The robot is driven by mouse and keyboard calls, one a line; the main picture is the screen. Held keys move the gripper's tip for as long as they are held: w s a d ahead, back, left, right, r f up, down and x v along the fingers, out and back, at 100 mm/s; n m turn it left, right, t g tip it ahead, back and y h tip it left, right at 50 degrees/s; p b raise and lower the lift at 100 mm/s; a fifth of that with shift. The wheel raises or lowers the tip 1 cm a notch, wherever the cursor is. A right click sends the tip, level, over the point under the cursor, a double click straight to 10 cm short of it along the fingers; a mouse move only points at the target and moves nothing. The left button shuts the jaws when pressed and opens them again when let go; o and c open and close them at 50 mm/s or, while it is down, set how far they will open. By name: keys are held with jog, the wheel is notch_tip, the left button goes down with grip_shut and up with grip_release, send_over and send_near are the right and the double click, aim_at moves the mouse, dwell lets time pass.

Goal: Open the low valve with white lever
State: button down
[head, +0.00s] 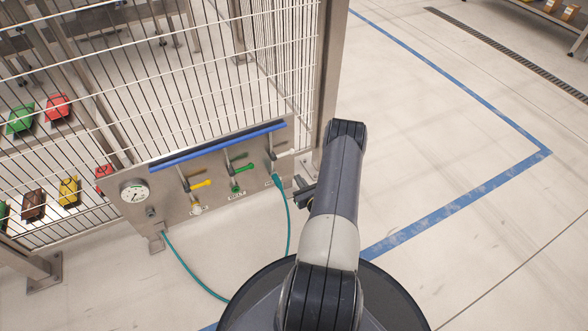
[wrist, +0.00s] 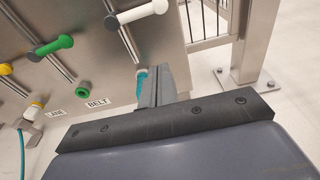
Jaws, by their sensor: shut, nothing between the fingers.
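The white lever (wrist: 140,14) sticks out near the top of the wrist view, on the rightmost pipe of a steel valve panel. In the head view, the white lever (head: 286,154) sits at the panel's right end, small and partly crowded by the pipe fittings. My gripper (wrist: 172,72) is shut and empty. Its fingers are below and right of the white lever, apart from it in the picture, and partly cover the teal fitting (wrist: 141,78) under that pipe. In the head view my gripper (head: 302,192) is just right of the panel's lower right end.
A green lever (wrist: 52,46) and a yellow lever (wrist: 6,69) sit left of the white one. The steel panel (head: 160,208) carries a gauge (head: 134,192) and a blue rail (head: 215,147). A teal hose (head: 289,225) hangs beside my arm. A fence post (head: 328,80) stands right.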

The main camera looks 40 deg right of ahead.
jog(key=b+x, duration=0.1)
jog(key=x, duration=0.1)
jog(key=b+x, duration=0.1)
jog(key=x, duration=0.2)
jog(key=b+x, duration=0.1)
jog(key=x, duration=0.2)
jog(key=shift+w+f+b, duration=0.25)
jog(key=shift+f+b, duration=0.05)
jog(key=shift+f, duration=0.05)
jog(key=shift+r+b, duration=0.35)
jog(key=shift+r, duration=1.8)
jog(key=shift+s, duration=0.1)
